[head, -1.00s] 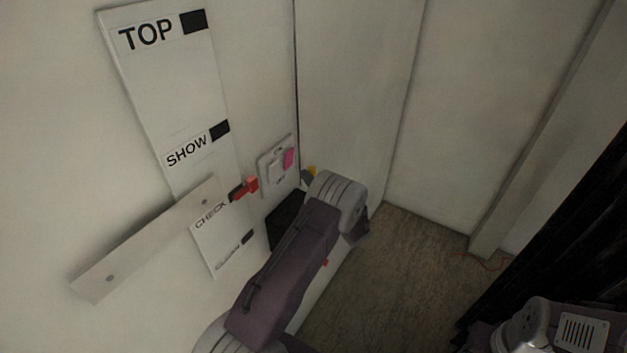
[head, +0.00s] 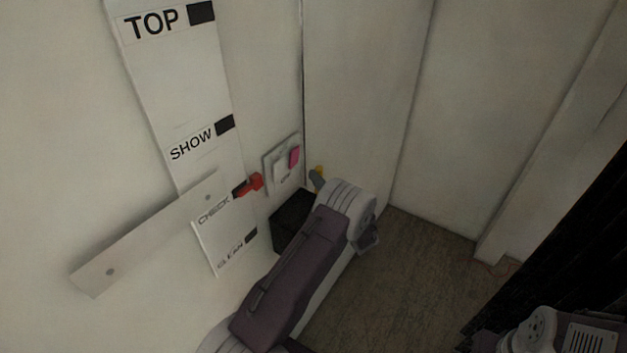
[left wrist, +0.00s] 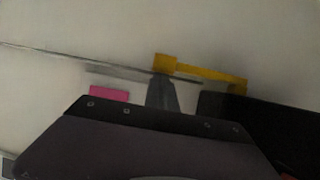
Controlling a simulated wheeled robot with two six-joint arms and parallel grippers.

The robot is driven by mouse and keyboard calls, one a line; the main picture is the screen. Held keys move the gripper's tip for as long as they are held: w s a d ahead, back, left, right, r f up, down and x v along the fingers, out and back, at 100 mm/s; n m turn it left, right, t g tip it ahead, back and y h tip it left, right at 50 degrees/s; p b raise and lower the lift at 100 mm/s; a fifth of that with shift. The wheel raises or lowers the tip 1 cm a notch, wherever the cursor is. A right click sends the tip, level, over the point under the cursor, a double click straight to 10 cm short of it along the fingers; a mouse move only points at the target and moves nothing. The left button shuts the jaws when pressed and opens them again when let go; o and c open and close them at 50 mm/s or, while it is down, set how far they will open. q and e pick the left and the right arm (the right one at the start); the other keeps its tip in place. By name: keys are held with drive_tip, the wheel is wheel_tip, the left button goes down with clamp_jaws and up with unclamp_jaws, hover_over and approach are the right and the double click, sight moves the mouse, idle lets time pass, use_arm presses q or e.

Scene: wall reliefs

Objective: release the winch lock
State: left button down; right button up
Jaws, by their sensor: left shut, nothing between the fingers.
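A yellow piece (head: 319,171), possibly the winch lock, shows beyond my left wrist in the head view. In the left wrist view it is a yellow bar (left wrist: 205,73) with a block at its left end. My left gripper (head: 316,181) is shut and empty; its grey fingers (left wrist: 162,85) reach up to just below that block. I cannot tell whether they touch it. A pale wall plate (head: 283,165) carries a pink block (head: 294,156), which also shows in the left wrist view (left wrist: 108,93). My right gripper is out of view.
A white board (head: 185,105) reads TOP, SHOW, CHECK and CLEAN, with a red pointer (head: 251,184) near CHECK. A slanted grey bar (head: 140,245) crosses it. A black box (head: 291,220) sits below the plate. A black curtain (head: 560,240) hangs right; the floor (head: 425,265) is open.

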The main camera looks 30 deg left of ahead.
use_arm(q)
drive_tip(key=shift+d+f+b, duration=0.2)
drive_tip(key=shift+f+b, duration=0.1)
drive_tip(key=shift+b, duration=0.05)
drive_tip(key=d+f+t+y+b, duration=0.1)
drive_tip(key=d+f+b, duration=0.3)
drive_tip(key=d+b, duration=0.3)
drive_tip(key=shift+s+d+f+m, duration=0.3)
drive_tip(key=shift+d+f+m, duration=0.1)
drive_tip(key=shift+d, duration=0.05)
drive_tip(key=s+d+f+b, duration=0.2)
drive_tip(key=s+f+b, duration=0.2)
drive_tip(key=f, duration=0.4)
drive_tip(key=shift+s+d+f+b, duration=0.25)
drive_tip(key=shift+d+f+b, duration=0.1)
drive_tip(key=shift+b, duration=0.1)
